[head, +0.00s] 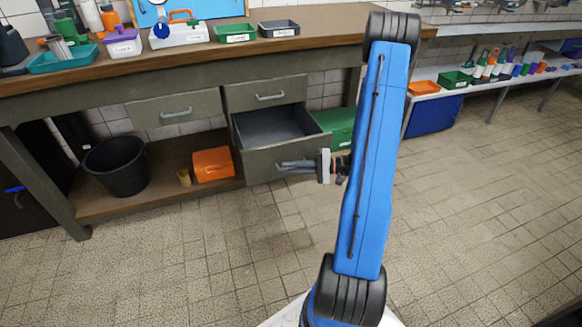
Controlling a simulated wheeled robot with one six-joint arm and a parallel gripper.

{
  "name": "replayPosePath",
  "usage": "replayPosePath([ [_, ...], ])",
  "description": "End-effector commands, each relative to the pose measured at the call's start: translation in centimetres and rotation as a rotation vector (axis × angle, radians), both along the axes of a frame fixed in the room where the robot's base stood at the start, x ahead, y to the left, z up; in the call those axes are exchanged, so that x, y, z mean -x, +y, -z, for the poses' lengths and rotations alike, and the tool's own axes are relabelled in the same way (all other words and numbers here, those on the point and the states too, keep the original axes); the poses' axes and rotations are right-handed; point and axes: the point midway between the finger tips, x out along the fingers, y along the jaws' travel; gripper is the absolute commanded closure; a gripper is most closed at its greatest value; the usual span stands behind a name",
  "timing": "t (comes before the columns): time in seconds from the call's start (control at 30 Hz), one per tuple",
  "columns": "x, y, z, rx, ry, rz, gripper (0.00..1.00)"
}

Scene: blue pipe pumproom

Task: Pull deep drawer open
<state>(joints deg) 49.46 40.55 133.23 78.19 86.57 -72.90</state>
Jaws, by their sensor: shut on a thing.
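The deep drawer (262,165) is the lower right one under the wooden-topped workbench. It stands pulled out from the bench, and its grey inside shows empty where visible. My gripper (284,166) is at the drawer's front face, reaching in from the right, and is shut on the drawer handle. The fingers cover the handle, so little of it shows. My blue arm rises in front of the bench's right end.
Two shallow drawers, left (176,110) and right (266,94), are shut above. A black bucket (116,167) and an orange case (213,164) stand on the lower shelf. A green box (338,124) is right of the open drawer. The tiled floor in front is clear.

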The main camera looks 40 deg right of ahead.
Motion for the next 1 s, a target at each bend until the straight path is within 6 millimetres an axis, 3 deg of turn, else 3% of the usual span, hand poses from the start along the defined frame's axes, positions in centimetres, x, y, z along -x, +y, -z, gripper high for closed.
replayPosePath([
  [0.2,0.0,-0.1,0.0,0.001,0.001,0.002,1.0],
  [0.3,0.0,-0.1,0.0,0.001,0.001,0.002,0.72],
  [0.7,0.2,-0.4,0.0,0.0,0.0,0.001,0.72],
  [1.0,2.8,-3.7,-0.3,0.001,0.0,0.004,0.72],
])
